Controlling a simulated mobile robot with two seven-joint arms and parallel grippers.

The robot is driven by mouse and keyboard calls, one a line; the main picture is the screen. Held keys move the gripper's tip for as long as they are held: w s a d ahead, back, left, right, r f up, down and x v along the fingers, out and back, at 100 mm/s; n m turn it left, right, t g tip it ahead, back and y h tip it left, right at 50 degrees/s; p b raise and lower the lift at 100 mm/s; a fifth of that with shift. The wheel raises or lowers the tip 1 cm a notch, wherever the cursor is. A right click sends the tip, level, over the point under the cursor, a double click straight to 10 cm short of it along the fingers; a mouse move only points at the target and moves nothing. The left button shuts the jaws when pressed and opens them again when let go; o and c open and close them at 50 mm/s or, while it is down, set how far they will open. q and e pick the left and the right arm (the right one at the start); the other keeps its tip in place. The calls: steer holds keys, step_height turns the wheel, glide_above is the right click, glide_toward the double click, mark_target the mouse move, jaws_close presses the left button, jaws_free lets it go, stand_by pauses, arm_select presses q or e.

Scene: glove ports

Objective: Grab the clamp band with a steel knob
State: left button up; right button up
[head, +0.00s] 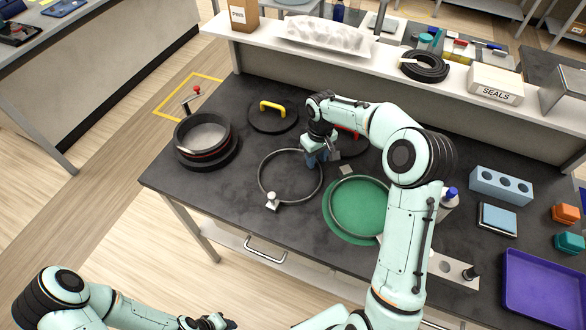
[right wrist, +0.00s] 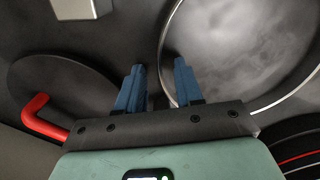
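A thin grey clamp band (head: 262,163) lies flat on the dark table, with a pale steel knob (head: 272,199) on its near side. My right gripper (head: 318,160) is low at the band's far right edge. In the right wrist view, its blue fingers (right wrist: 158,72) are apart, with the band's rim (right wrist: 168,45) close to the right finger. I cannot tell whether they touch. A second band (head: 333,200) lies on a green disc (head: 330,228); my right arm hides part of it. My left gripper (head: 212,322) is at the bottom edge, away from the table.
A black pot (head: 180,148) stands left of the band. Behind are black discs with a yellow handle (head: 272,105) and a red handle (right wrist: 38,115). A purple tray (head: 545,290) is at the right.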

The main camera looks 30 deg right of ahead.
jaws_close()
steer(key=shift+r, duration=0.15)
